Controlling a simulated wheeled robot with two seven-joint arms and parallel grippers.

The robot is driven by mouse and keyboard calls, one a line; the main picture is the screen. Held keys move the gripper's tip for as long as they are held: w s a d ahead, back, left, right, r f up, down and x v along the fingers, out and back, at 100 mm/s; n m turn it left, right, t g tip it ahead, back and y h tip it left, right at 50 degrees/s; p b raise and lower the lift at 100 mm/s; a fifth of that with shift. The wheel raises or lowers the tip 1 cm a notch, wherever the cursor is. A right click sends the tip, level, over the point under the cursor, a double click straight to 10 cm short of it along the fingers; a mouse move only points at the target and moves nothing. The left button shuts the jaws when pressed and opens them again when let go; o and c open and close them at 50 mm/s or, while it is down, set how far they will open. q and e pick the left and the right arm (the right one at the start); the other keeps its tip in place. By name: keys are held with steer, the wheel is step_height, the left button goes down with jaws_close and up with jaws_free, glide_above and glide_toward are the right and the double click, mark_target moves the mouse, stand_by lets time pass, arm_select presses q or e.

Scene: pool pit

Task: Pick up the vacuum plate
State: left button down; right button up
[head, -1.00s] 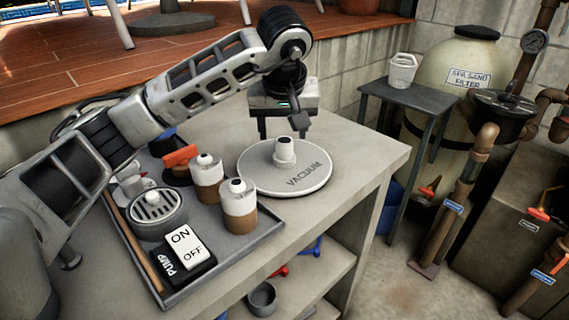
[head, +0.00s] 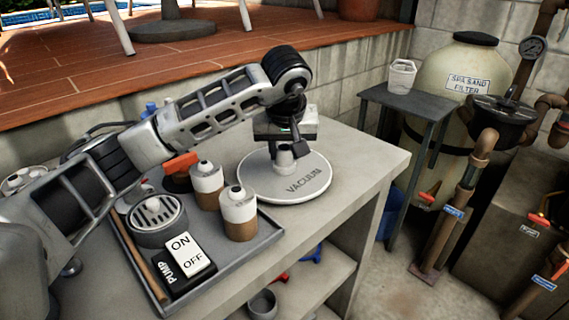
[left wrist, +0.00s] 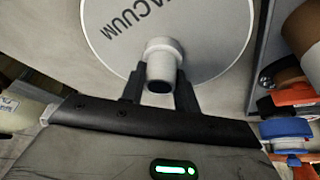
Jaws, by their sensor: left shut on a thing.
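The vacuum plate (head: 302,188) is a round light-grey disc marked VACUUM, with a short upright stub at its middle. It lies flat on the concrete bench top, behind and right of the tray. My left gripper (head: 285,152) is above it, pointing down, shut on the stub. In the left wrist view the plate (left wrist: 205,50) fills the top, and the dark fingers of the left gripper (left wrist: 160,88) stand on either side of the stub. The fingers hide part of the stub in the head view. My right gripper is not in view.
A grey tray (head: 262,243) beside the plate holds two bottles (head: 238,212), an ON/OFF pump switch (head: 184,257), a round strainer (head: 158,218) and an orange-handled item (head: 181,165). The bench top (head: 362,160) is clear to the right. A small dark table (head: 410,100) stands beyond.

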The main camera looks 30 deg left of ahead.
mark_target(284, 147)
arm_select(q)
steer(key=shift+r, duration=0.1)
steer(key=shift+r, duration=0.55)
step_height(284, 147, up, 2)
steer(key=shift+r, duration=0.2)
steer(key=s+d+r, duration=0.1)
steer(key=s+r, duration=0.3)
steer(key=s, duration=0.3)
steer(key=s+d+r+p, duration=0.1)
steer(key=s+r, duration=0.4)
steer(key=s, duration=0.1)
steer(key=shift+s+d+r, duration=0.2)
steer(key=shift+s+d, duration=0.1)
steer(key=shift+s, duration=0.1)
